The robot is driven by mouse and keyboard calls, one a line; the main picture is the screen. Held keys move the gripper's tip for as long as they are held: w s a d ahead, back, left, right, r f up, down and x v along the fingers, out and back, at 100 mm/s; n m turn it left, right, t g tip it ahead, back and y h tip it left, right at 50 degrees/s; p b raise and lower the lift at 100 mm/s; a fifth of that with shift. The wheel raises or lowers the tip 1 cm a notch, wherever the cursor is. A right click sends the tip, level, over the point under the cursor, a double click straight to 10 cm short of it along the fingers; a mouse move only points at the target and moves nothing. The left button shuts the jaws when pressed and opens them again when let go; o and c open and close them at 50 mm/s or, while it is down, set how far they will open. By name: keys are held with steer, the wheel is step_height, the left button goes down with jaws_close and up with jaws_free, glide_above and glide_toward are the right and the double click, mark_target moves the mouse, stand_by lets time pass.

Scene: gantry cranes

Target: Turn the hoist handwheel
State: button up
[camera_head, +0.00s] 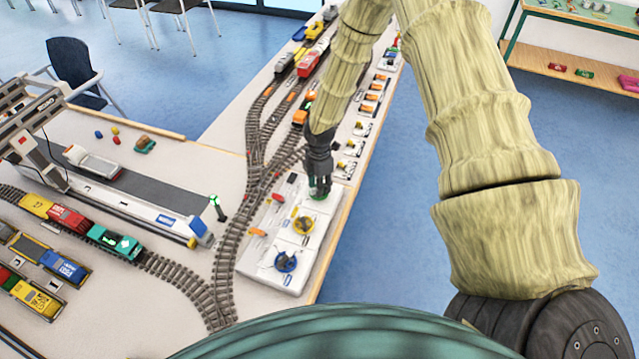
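A white control panel (262,252) lies along the right side of the table beside the track. It carries a blue handwheel (286,262), a yellow handwheel (303,225) and a green handwheel (322,196). The labels are too small to read, so I cannot tell which one is the hoist handwheel. My gripper (319,190) points down at the green handwheel and covers most of it. I cannot tell whether the fingers touch or grip it. Part of a gantry crane (38,112) shows at the left edge.
Toy train tracks (222,262) run along the panel's left side. A teal locomotive (115,242) and several wagons stand at the left. Small white switch units (354,147) line the table's right edge behind my gripper. Blue floor (395,215) is open to the right.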

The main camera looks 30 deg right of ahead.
steer(key=shift+w+f, duration=0.25)
steer(key=shift+f, duration=0.35)
steer(key=shift+s+r, duration=0.1)
steer(key=shift+s, duration=0.1)
steer(key=shift+w, duration=0.1)
jaws_close()
steer(key=shift+m, duration=0.4)
steer(key=m+b, duration=0.2)
steer(key=m, duration=0.1)
steer(key=shift+m, duration=0.4)
steer(key=m+b, duration=0.2)
steer(key=m, duration=0.2)
steer(key=shift+m, duration=0.4)
steer(key=shift+w+d, duration=0.1)
